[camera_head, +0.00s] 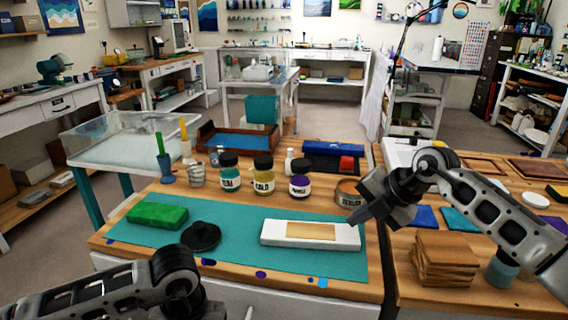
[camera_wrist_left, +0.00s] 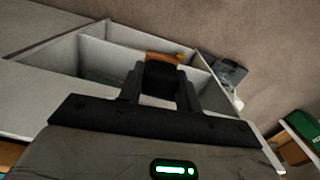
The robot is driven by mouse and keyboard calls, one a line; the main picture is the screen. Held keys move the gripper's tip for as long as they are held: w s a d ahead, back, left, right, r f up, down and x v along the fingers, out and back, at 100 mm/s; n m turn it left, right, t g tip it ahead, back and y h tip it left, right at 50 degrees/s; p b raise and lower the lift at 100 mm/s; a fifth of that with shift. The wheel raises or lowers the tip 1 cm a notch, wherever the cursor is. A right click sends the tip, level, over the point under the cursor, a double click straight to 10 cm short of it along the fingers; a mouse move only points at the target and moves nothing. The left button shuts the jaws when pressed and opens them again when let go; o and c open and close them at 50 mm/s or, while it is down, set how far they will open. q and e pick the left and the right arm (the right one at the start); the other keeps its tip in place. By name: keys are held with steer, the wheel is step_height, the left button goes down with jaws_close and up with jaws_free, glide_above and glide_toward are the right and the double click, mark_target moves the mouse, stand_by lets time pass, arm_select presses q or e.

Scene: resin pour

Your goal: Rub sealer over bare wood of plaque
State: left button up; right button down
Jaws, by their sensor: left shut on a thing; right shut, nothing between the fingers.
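The plaque (camera_head: 268,232) lies flat on the teal mat (camera_head: 225,262); it is a white slab with a bare tan wood patch (camera_head: 310,231) on top. A brown tin (camera_head: 349,190) with a partly readable label, likely the sealer, stands behind its right end. My right gripper (camera_head: 358,216) is shut and empty, just above the plaque's right end and in front of the tin. In the left wrist view my left gripper (camera_wrist_left: 160,88) is shut on a dark block with an orange-brown top (camera_wrist_left: 163,58). I cannot tell what the block is. The left fingertips are not clear in the head view.
A green block (camera_head: 157,215) and a black round knobbed piece (camera_head: 201,238) lie on the mat's left. Teal (camera_head: 230,179), gold (camera_head: 263,182) and purple (camera_head: 300,186) jars stand behind. Stacked wood (camera_head: 444,262) is right. A white divided bin (camera_wrist_left: 105,58) shows beyond my left gripper.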

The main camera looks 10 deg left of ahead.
arm_select(q)
steer(key=w+d+r+m, duration=0.2)
steer(key=w+d+r, duration=0.5)
steer(key=d+r, duration=0.4)
steer(key=w+r+n, duration=0.1)
steer(key=w, duration=0.2)
steer(key=w+r+n, duration=0.1)
steer(key=w+r, duration=0.1)
steer(key=w, duration=0.1)
steer(key=w+r+n, duration=0.2)
steer(key=w, duration=0.1)
steer(key=shift+w+d, duration=0.3)
steer(key=shift+w, duration=0.1)
steer(key=w+d+r+n, duration=0.2)
steer(key=w+r+n, duration=0.3)
steer(key=n, duration=0.2)
steer(key=shift+a+f, duration=0.2)
steer(key=shift+f, duration=2.5)
arm_select(e)
steer(key=shift+f, duration=1.1)
arm_select(q)
steer(key=shift+f, duration=1)
arm_select(e)
steer(key=shift+f, duration=0.1)
arm_select(q)
steer(key=shift+d, duration=0.1)
